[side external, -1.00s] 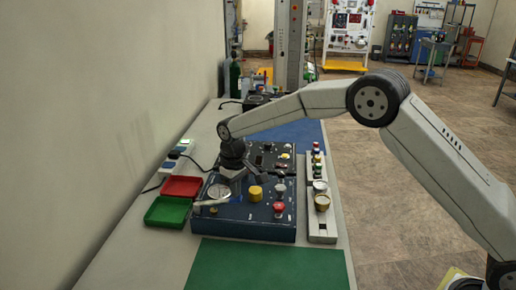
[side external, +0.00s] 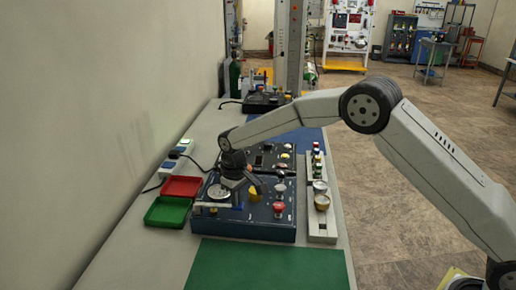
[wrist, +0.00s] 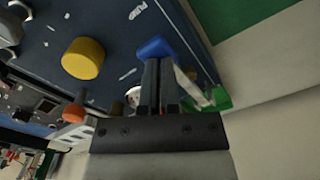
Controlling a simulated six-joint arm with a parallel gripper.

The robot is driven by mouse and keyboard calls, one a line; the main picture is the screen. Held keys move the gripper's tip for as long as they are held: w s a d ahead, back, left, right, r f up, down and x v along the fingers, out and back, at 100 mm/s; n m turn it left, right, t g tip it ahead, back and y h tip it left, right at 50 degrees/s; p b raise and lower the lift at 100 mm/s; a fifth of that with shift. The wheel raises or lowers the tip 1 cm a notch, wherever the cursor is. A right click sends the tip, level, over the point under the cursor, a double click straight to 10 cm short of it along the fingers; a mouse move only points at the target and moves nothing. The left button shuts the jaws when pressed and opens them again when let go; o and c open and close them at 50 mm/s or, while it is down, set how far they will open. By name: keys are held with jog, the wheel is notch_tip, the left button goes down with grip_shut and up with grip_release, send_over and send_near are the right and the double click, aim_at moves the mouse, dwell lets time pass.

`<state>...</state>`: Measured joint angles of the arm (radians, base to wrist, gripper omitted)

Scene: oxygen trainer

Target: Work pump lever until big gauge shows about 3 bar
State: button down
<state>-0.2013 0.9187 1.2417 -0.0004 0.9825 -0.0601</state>
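The dark blue trainer panel (side external: 262,233) lies on the bench. A round pale gauge (side external: 219,191) sits at its left; its reading is too small to tell. A pale lever bar (side external: 212,205) runs across the panel's front left, with a blue end (side external: 238,207) near my gripper (side external: 244,188). In the wrist view, my gripper (wrist: 160,64) has its fingers close together, with the blue end (wrist: 155,46) right at the fingertips. The fingers look shut; no object shows clearly between them. Part of the pale bar (wrist: 187,84) shows beside them.
A yellow knob (side external: 255,195) and a red button (side external: 278,207) stand right of my gripper. Red (side external: 183,187) and green (side external: 167,211) trays lie left of the panel. The green mat (side external: 270,264) in front is clear.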

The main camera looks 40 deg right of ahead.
jog(key=shift+f, duration=0.45)
jog(key=shift+r, duration=1.9)
jog(key=shift+f, duration=0.1)
